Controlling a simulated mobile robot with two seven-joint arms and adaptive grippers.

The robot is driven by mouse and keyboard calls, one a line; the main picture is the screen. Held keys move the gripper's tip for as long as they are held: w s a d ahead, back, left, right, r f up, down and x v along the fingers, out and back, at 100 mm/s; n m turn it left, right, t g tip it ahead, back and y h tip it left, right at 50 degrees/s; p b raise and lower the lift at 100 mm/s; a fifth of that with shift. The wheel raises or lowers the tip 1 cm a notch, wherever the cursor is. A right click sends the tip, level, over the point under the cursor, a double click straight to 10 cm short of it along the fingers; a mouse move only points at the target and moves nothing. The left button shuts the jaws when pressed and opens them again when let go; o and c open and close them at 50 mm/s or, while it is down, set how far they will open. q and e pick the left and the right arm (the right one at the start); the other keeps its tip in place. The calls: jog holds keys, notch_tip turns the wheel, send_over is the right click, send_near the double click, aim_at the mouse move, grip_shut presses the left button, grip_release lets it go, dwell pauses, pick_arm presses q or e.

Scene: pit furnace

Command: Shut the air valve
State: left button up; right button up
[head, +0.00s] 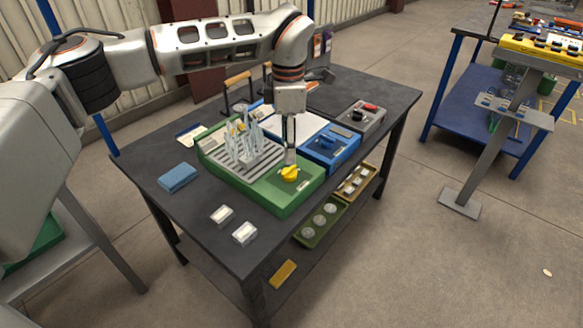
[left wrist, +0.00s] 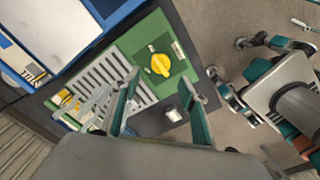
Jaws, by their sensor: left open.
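The yellow valve knob (head: 290,173) sits on the near right part of a green burner box (head: 283,200) on the dark table. It also shows in the left wrist view (left wrist: 160,65), just beyond the open fingertips. My left gripper (head: 290,158) points down close above the knob, and its fingers partly overlap the knob's far side. In the left wrist view the two fingers (left wrist: 158,82) are spread and empty. I cannot tell whether they touch the knob.
Clear upright pieces (head: 243,140) stand on the box's slatted grate, left of the gripper. A blue tray (head: 328,148) and a grey control box (head: 362,113) lie to the right. A blue cloth (head: 177,177) and two white blocks (head: 222,214) lie on the table's left and near parts.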

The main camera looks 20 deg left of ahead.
aim_at(289, 169)
pick_arm(q)
notch_tip(289, 169, down, 8)
jog(key=shift+r+b, duration=0.1)
jog(key=shift+b, duration=0.7)
jog(key=shift+r, duration=0.1)
jog(key=c, duration=1.1)
